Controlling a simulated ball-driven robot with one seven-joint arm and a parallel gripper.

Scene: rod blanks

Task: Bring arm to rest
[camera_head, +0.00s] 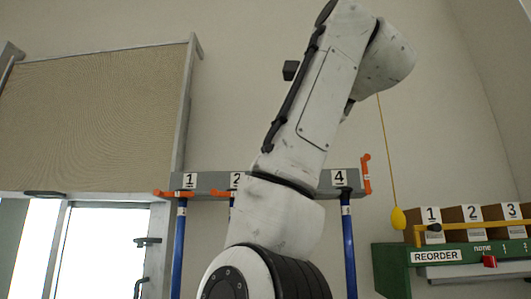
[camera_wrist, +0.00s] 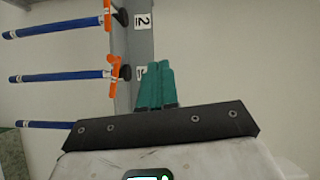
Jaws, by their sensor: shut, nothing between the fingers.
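My arm stands raised in the head view, its white links rising from the lower middle and bending over at the top right. My gripper (camera_wrist: 158,68) shows in the wrist view as two teal fingers close together, shut, with nothing seen between them. It cannot be made out in the head view. In the wrist view the fingertips overlap the picture of the grey rack (camera_wrist: 144,40) near its label 1; the distance between them cannot be told.
Behind my arm in the head view, the rack (camera_head: 207,182) holds blue rods (camera_head: 179,250) with orange clips. At right are a green reorder station (camera_head: 392,270), cardboard boxes (camera_head: 465,213) and a hanging yellow bulb (camera_head: 398,218). A tan panel (camera_head: 95,120) is at left.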

